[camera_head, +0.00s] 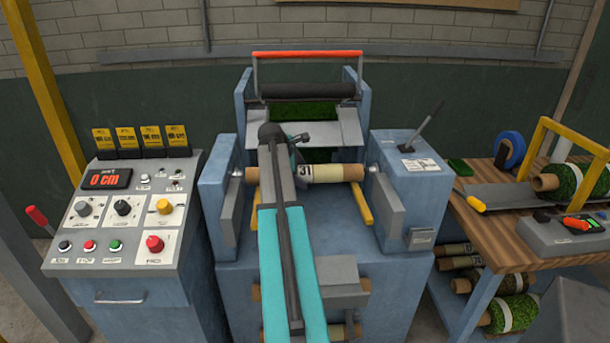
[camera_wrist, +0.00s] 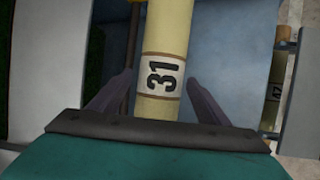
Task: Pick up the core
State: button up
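The core is a pale yellow tube (camera_head: 338,173) with a white band marked 31. It lies level across the front of the blue machine, between its two side housings, with brown ends. In the wrist view the core (camera_wrist: 161,110) runs up the middle of the picture. My gripper (camera_wrist: 157,92) is open, with one dark finger on each side of the core and a visible gap to it on both sides. In the head view my gripper (camera_head: 298,150) is over the core's left half, and my arm hides part of it. I cannot tell the height of the fingertips above it.
The blue machine has a red-topped bar (camera_head: 307,54) and a lever (camera_head: 430,122). A control panel (camera_head: 128,205) reading 0 cm stands left. A wooden bench (camera_head: 515,245) at right bears a turf roll (camera_head: 575,183), with several rolls below. Yellow bars (camera_head: 362,205) sit beneath the core.

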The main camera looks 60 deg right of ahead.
jog(key=shift+r, duration=0.1)
jog(key=c, duration=1.3)
jog(key=shift+r, duration=0.1)
